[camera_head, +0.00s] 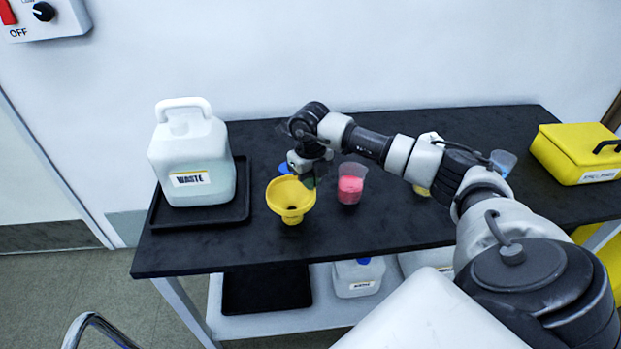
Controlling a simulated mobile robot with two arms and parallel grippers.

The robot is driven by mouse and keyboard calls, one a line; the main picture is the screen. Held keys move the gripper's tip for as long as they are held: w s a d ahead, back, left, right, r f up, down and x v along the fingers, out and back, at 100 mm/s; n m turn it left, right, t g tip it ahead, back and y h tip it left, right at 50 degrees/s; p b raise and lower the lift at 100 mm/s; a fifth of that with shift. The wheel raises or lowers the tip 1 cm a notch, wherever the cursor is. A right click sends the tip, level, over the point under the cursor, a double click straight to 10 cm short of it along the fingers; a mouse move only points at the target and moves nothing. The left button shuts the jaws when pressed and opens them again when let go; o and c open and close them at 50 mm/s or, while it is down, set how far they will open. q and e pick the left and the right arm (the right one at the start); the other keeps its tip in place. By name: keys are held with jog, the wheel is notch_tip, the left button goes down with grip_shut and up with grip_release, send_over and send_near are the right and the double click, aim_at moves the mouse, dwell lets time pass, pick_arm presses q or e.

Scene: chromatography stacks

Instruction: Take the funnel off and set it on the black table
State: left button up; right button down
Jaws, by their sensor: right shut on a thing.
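The yellow funnel (290,198) is over the left part of the black table (395,232), with its wide mouth up. My right gripper (302,176) is shut on the funnel's far rim. I cannot tell whether the spout touches the table top. The white waste jug (190,150), labelled WASTE, stands upright to the left on a black tray (205,212), and no funnel is on it. My left gripper is not in view.
A beaker of pink liquid (350,186) stands close to the right of the funnel. A blue item (285,168) lies behind it, partly hidden. The table front is clear.

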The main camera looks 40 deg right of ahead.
jog(key=shift+f, duration=0.15)
jog(key=shift+f, duration=0.25)
dwell(0.4)
jog(key=c, duration=1.2)
grip_release()
jog(key=shift+r, duration=0.1)
